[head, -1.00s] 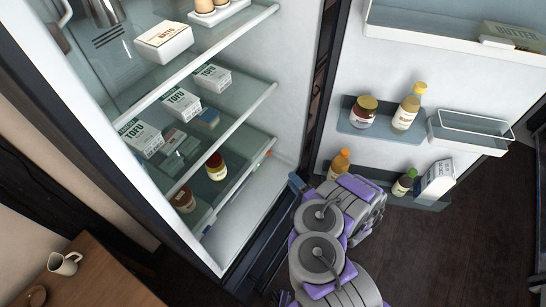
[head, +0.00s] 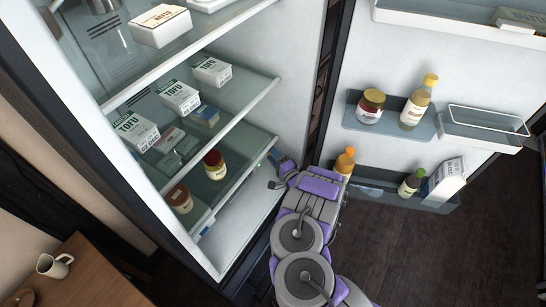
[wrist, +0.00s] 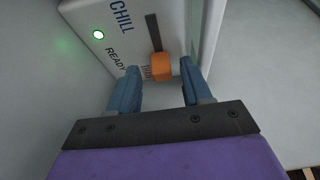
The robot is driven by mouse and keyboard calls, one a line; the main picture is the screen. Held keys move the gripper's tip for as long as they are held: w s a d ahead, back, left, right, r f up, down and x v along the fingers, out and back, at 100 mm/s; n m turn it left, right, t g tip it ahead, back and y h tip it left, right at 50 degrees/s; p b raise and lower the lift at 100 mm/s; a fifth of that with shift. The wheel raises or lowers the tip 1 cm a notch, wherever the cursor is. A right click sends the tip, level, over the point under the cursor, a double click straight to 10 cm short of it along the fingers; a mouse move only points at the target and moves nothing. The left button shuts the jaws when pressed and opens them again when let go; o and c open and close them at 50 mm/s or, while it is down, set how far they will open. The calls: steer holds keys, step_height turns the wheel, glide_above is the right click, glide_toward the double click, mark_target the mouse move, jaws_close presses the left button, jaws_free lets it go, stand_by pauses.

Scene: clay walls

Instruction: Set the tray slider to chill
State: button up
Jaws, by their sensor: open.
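In the wrist view a white panel (wrist: 190,35) carries the words CHILL and READY and a lit green light (wrist: 98,34). My gripper (wrist: 158,70) is open. Its blue fingertips appear on either side of the knob, with gaps left and right; depth is hard to tell. In the head view my gripper (head: 279,172) is at the right end of the fridge's lowest level; the knob cannot be made out there.
A glass shelf (head: 235,178) with jars is just above left of my gripper. Tofu boxes (head: 178,97) stand on the shelf above. The open door's lower bin (head: 372,190) holds bottles and a carton, close to my arm's right. A wooden table (head: 85,280) is at lower left.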

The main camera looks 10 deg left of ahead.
steer(key=shift+c, duration=0.5)
jaws_close()
